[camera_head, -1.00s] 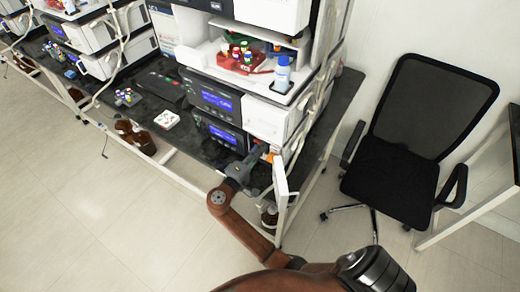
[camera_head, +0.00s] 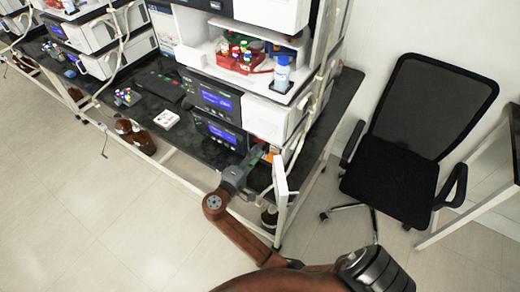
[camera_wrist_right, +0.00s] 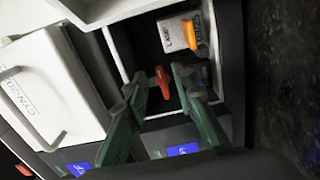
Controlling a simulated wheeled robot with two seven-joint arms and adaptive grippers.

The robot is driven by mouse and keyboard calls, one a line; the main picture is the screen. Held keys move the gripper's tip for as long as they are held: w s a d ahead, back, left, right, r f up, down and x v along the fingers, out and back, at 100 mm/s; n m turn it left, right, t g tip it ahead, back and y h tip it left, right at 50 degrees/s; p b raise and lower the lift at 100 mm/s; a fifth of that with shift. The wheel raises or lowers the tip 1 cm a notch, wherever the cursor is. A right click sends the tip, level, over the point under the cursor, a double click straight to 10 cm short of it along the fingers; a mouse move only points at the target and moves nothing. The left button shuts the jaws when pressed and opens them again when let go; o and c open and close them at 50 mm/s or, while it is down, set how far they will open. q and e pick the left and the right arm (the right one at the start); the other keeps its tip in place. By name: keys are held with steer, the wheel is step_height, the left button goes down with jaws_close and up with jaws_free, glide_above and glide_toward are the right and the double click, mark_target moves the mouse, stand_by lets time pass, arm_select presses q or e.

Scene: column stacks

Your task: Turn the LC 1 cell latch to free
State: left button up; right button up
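A red latch (camera_wrist_right: 162,82) shows in the right wrist view inside an open compartment at the end of the instrument stack. It lies between my right gripper's two green fingertips, with a gap on each side. My right gripper (camera_wrist_right: 160,76) is open. In the head view the right gripper (camera_head: 257,157) reaches the lower end of the stack. An orange latch (camera_wrist_right: 190,38) sits on a pale labelled block (camera_wrist_right: 173,32) beyond the red one. The label is too blurred to read surely, so I cannot tell which latch is LC 1. My left gripper is not in view.
A white open door (camera_head: 281,182) hangs close beside my right gripper. Modules with blue screens (camera_head: 217,101) stand above, with a red vial tray (camera_head: 240,62) on top. A black chair (camera_head: 405,150) stands to the right, with clear floor in front of the bench.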

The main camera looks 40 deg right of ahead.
steer(key=v, duration=0.5)
steer(key=shift+s+a, duration=0.1)
steer(key=shift+a, duration=0.15)
